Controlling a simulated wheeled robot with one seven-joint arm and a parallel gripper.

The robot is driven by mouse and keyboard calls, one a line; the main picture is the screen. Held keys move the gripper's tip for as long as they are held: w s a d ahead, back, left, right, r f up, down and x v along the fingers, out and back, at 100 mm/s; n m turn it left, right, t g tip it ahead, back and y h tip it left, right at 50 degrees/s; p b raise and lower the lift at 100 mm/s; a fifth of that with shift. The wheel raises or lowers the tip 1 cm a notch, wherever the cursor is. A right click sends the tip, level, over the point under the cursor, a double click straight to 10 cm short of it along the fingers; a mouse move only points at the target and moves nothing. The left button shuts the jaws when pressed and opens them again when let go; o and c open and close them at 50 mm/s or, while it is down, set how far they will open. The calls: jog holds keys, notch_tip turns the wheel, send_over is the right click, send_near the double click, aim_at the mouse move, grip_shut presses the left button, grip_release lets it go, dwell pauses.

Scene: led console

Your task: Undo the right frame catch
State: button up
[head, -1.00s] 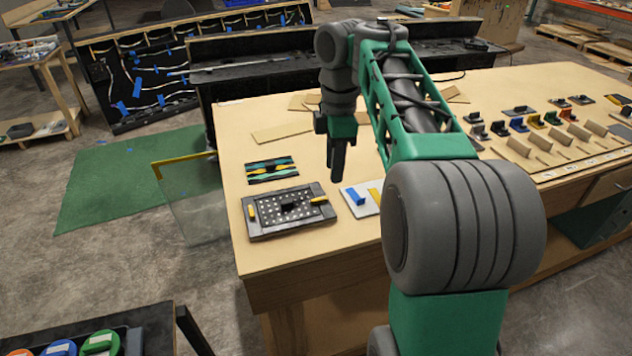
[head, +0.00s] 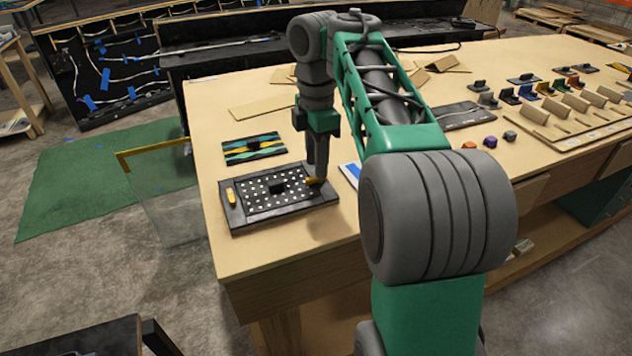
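The dark console frame (head: 235,217) lies flat on the table, around a black panel with white dots and a black block (head: 277,187) at its middle. The right frame catch (head: 313,182) is a small yellow bar on the frame's right side, partly hidden by my fingers. The left catch (head: 231,198) is a yellow bar lying along the left side. My gripper (head: 318,176) points down at the right catch, at or just above it; I cannot tell whether it touches. The fingers look close together, but any gap or grip is too small to make out.
A striped green, yellow and black panel (head: 254,149) lies behind the frame. A white and blue piece (head: 350,174) sits just right, partly hidden by my arm. Coloured blocks and holders (head: 540,92) stand at the far right. The table front near the frame is clear.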

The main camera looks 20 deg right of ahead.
aim_at(315, 179)
notch_tip(315, 179, down, 3)
jog(key=shift+r+b, duration=0.1)
jog(key=shift+b, duration=0.6)
grip_shut()
